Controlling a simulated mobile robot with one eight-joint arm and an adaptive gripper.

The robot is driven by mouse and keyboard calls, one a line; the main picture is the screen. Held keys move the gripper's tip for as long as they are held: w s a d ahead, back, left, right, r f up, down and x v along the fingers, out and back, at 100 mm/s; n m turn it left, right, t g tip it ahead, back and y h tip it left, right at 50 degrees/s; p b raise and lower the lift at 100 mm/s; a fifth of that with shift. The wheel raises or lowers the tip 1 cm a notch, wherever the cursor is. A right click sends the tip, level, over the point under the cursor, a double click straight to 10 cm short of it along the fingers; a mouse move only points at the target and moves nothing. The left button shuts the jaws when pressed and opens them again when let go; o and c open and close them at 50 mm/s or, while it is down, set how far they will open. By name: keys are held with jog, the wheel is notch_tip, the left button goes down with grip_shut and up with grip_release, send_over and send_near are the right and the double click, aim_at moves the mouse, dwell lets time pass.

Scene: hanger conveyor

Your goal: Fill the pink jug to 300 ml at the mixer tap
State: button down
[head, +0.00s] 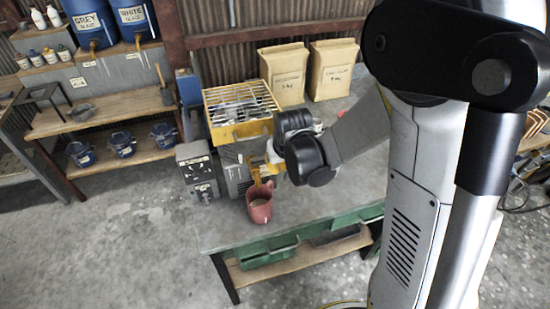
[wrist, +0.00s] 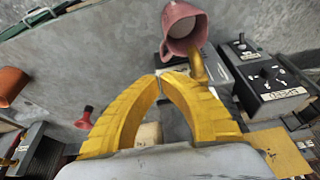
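The pink jug (head: 260,210) is near the front of the workbench, beside the mixer. A pale surface shows inside it; I cannot read a level. In the wrist view the jug (wrist: 184,24) is just beyond my yellow fingertips (wrist: 168,73). A brass tap spout (wrist: 198,68) shows close beside the jug and fingertips. The mixer (head: 238,112) has a yellow grated top. Whether the jug touches the bench is unclear.
A control box (head: 197,168) stands left of the mixer; a box labelled SPEED (wrist: 280,92) shows in the wrist view. Two paper sacks (head: 285,72) stand behind. A shelf (head: 110,155) with blue buckets is at left.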

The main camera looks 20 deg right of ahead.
jog(key=shift+w, duration=0.95)
jog(key=shift+d, duration=0.1)
jog(key=shift+w+d+r+b, duration=0.1)
jog(key=shift+w+b, duration=0.3)
jog(key=shift+w, duration=0.2)
jog(key=shift+s, duration=0.1)
